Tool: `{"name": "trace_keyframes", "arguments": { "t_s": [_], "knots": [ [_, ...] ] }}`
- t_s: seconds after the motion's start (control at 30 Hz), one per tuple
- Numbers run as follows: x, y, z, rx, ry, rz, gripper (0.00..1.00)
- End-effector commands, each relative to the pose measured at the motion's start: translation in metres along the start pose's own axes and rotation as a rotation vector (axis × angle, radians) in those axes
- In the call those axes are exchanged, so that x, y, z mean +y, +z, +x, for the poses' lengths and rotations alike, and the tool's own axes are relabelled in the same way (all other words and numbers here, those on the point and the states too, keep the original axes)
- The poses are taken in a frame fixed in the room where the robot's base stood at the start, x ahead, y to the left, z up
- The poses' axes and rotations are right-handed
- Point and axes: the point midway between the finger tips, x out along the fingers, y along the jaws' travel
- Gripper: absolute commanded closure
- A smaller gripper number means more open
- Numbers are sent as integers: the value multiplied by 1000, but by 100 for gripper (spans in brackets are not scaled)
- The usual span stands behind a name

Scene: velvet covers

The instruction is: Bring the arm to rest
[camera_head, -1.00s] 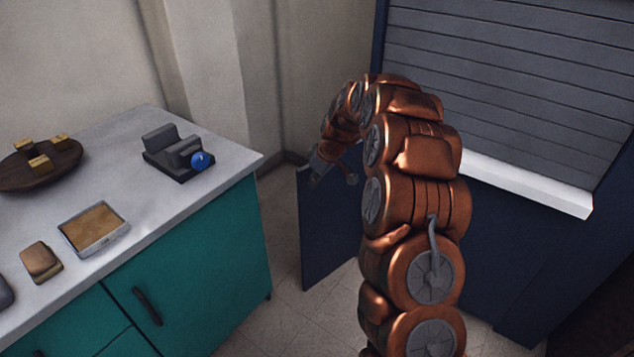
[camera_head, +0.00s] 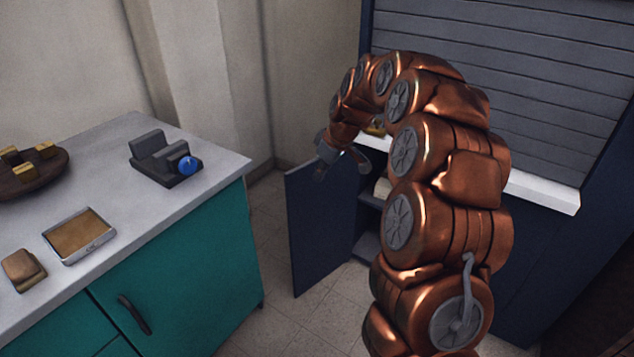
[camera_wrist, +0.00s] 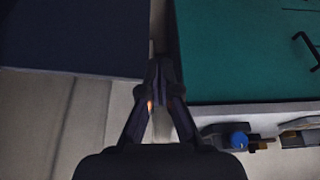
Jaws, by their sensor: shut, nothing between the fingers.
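My arm, in copper segments, arches up in the head view and bends down at its far end. My gripper (camera_head: 332,160) hangs in the air to the right of the teal counter, near the open dark blue door (camera_head: 318,225) of the cabinet. In the wrist view my gripper (camera_wrist: 158,68) points down the gap between the dark blue panel and the teal front, its fingertips together with nothing seen between them.
The teal counter (camera_head: 190,290) bears a dark grey device (camera_head: 160,160) with a blue knob, a metal-rimmed tray (camera_head: 107,238), a brown block (camera_head: 23,268) and a round wooden board (camera_head: 58,165) with brass blocks. A grey shutter (camera_head: 500,80) stands above the cabinet's white ledge (camera_head: 545,193). Tiled floor (camera_head: 270,250) lies between.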

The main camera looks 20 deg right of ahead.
Motion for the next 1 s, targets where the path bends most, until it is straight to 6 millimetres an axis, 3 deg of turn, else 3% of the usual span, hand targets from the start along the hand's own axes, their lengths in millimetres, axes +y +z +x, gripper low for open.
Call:
{"name": "trace_keyframes", "arguments": {
  "t_s": [0.33, 0.47, 0.67, 1.0],
  "knots": [
    [-2, 1, -14, 0, 0, 3, 100],
    [-18, 1, -19, -11, -13, 10, 100],
    [-88, 15, -33, -81, -65, 56, 100],
    [-208, 83, -59, -267, -107, 188, 100]
  ]
}}
